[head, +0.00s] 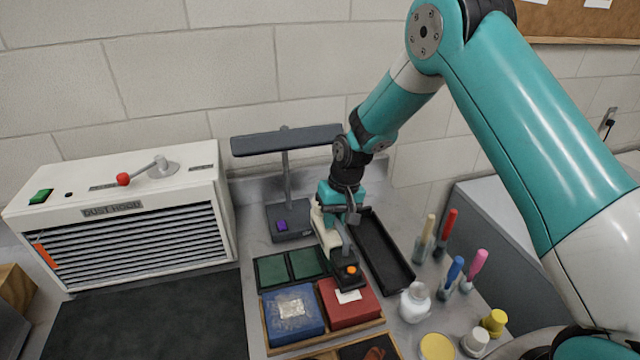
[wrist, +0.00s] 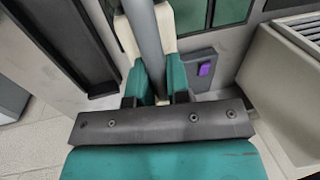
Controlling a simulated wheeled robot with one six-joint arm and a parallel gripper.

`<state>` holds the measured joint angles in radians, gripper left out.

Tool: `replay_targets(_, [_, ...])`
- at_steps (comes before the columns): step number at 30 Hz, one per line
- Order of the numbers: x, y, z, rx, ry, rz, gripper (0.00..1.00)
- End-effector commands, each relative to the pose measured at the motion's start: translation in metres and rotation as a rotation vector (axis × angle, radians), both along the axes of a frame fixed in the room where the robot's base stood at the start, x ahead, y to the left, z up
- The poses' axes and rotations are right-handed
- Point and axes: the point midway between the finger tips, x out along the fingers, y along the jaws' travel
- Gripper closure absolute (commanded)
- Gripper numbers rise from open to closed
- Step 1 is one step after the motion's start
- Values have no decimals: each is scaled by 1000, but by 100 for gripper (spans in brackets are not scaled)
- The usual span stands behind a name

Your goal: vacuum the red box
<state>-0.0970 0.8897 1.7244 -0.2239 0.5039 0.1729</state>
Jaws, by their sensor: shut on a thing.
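The red box (head: 368,308) sits in the right compartment of a wooden tray (head: 300,343), with a white label on its top. My gripper (head: 343,212) is shut on a hand-held vacuum with a cream body (head: 325,228), grey tube and black nozzle with an orange spot. The nozzle (head: 347,280) is over the far part of the red box; I cannot tell whether it touches. In the wrist view my gripper (wrist: 160,85) has teal fingers around the vacuum's grey tube (wrist: 145,35). The red box does not show there.
A blue box (head: 280,325) with a pale dusty patch sits left of the red one. Green pads (head: 272,270) lie behind. A dust hood (head: 130,225) stands left, a lamp stand (head: 285,165) behind. A black tray (head: 385,250), several upright brushes (head: 455,270) and a white jar (head: 414,303) stand right.

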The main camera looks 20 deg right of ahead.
Motion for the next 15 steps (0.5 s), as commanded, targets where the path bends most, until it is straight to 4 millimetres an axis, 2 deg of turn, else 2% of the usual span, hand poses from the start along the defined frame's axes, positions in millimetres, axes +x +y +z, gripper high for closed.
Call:
replay_targets(3, [3, -1, 0, 0, -1, -2, 100])
replay_targets(5, [3, -1, 7, 0, -1, -2, 100])
replay_targets(8, [4, -1, 31, 0, -6, -2, 100])
replay_targets(15, [3, -2, 49, 0, -2, -2, 100])
